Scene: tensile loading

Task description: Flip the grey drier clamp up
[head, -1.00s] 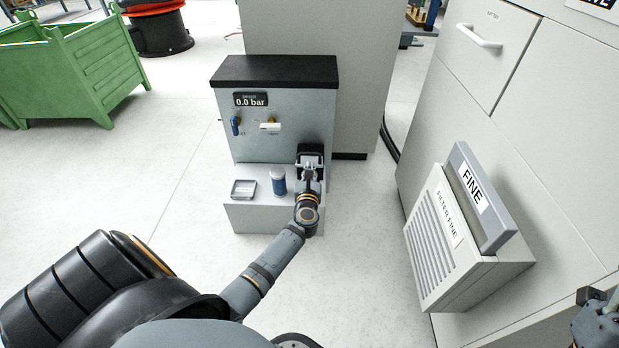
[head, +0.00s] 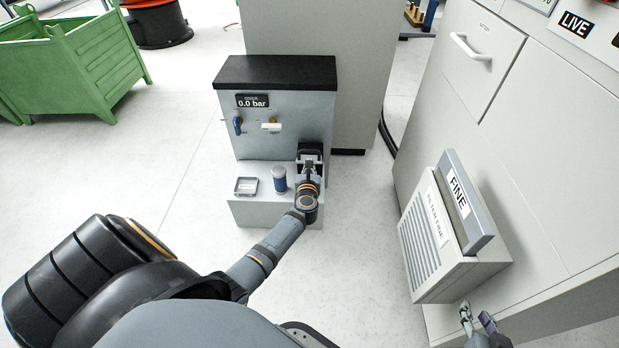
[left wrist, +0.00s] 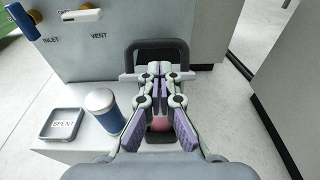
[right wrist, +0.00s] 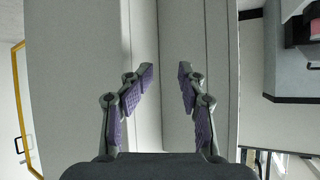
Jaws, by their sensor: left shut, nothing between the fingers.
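The drier (head: 275,115) is a grey cabinet with a black top, a 0.0 bar display and a low front ledge. At the ledge's right end, a dark arched frame (left wrist: 160,44) stands behind a light grey crossbar (left wrist: 126,77), which looks like part of the clamp. My left gripper (left wrist: 161,68) is shut and empty, its tips in front of the dark frame and at the crossbar. Its fingers hide much of the clamp; I cannot tell whether they touch it. A pinkish part shows below the fingers. My right gripper (head: 477,314) is open and empty beside the filter box; its fingers also show in the right wrist view (right wrist: 166,72).
A blue-and-white canister (head: 279,179) and a SPENT tray (head: 246,187) stand on the ledge left of my left gripper. The FINE filter box (head: 450,235) juts from the large grey cabinet at right. A green crate (head: 85,65) stands far left. The floor between is clear.

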